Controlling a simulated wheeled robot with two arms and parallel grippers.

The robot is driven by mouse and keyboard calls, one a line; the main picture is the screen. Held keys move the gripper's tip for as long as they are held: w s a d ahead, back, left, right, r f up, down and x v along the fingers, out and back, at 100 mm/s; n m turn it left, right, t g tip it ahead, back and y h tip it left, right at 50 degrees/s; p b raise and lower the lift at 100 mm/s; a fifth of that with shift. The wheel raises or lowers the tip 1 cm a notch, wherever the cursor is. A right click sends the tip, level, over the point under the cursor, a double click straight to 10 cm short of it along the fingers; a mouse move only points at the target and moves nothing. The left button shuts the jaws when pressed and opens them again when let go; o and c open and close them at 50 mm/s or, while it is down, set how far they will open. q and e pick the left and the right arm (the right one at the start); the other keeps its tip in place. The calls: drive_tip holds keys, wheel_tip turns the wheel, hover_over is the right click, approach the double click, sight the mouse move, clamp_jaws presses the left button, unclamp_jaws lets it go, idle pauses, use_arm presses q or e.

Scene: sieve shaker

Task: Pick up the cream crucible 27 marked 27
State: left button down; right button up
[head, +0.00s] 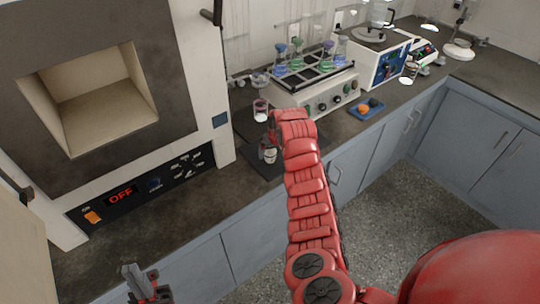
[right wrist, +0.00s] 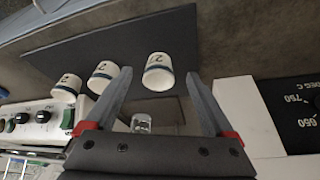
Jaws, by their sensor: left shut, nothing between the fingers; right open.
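A cream crucible (right wrist: 158,72) with a dark band and a mark that looks like 27 stands on a dark mat (right wrist: 60,45) in the right wrist view. Two similar crucibles, one (right wrist: 102,76) and another (right wrist: 67,87), stand to its left; their marks are hard to read. My right gripper (right wrist: 158,74) is open, its fingertips on either side of the first crucible in the picture; I cannot tell if they touch it. In the head view a pale crucible (head: 270,155) shows beside my right gripper (head: 271,134). My left gripper (head: 138,284) is shut and empty, low at the left.
A furnace (head: 185,80) with an open chamber and an OFF display stands at the left. A glass vessel (right wrist: 142,122) is near the right fingers. A rack instrument with flasks (head: 320,90) is behind, and a blue tray (head: 372,113) with an orange item lies right of it.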

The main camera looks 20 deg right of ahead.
sight(271, 161)
drive_tip(key=shift+w+f+p, duration=0.65)
drive_tip(key=shift+w+f, duration=0.2)
drive_tip(key=shift+f, duration=0.1)
drive_tip(key=shift+x, duration=1.45)
drive_tip(key=shift+c, duration=0.3)
clamp_jaws()
drive_tip(key=shift+r, duration=0.15)
